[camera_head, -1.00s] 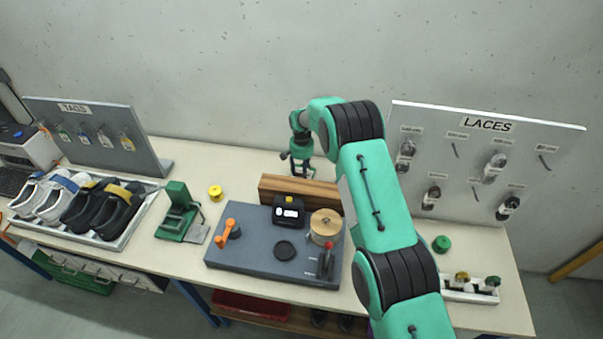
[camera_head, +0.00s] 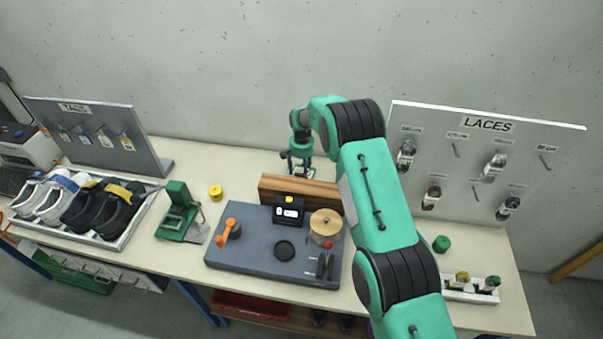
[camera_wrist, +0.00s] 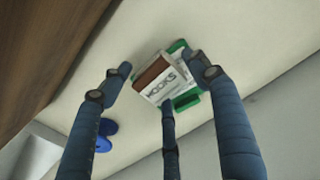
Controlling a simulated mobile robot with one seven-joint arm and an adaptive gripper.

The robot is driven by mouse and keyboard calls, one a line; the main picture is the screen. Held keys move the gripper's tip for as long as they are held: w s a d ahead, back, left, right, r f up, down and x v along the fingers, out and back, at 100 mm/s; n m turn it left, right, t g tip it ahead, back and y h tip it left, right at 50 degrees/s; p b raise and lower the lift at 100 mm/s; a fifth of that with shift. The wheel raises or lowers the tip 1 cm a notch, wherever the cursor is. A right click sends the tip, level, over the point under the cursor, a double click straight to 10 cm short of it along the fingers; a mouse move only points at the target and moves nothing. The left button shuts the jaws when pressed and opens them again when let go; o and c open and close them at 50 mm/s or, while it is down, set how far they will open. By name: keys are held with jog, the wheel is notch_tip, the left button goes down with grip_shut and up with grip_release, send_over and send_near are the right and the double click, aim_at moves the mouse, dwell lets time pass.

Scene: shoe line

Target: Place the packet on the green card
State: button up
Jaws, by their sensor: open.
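In the wrist view, the packet (camera_wrist: 163,82), white and brown with dark lettering that seems to read "HOOKS", lies over the green card (camera_wrist: 187,102). Green shows past the packet's upper and lower right edges. The packet sits slightly askew to the card; I cannot tell whether it rests fully flat. My gripper (camera_wrist: 160,78) is open, with its dark blue fingers spread around the packet, one overlapping its lower edge. In the head view, my gripper (camera_head: 300,168) is low behind the wooden block, which hides most of that spot.
The wooden block (camera_head: 280,184) stands close in front of my gripper. A grey mat (camera_head: 240,260) holds a black device, a spool and an orange handle. The LACES board (camera_head: 470,185) stands to the right. Blue round items (camera_wrist: 106,130) lie nearby in the wrist view.

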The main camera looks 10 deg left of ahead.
aim_at(302, 171)
notch_tip(302, 171, up, 12)
jog(key=shift+f, duration=0.25)
dwell(0.3)
dwell(0.8)
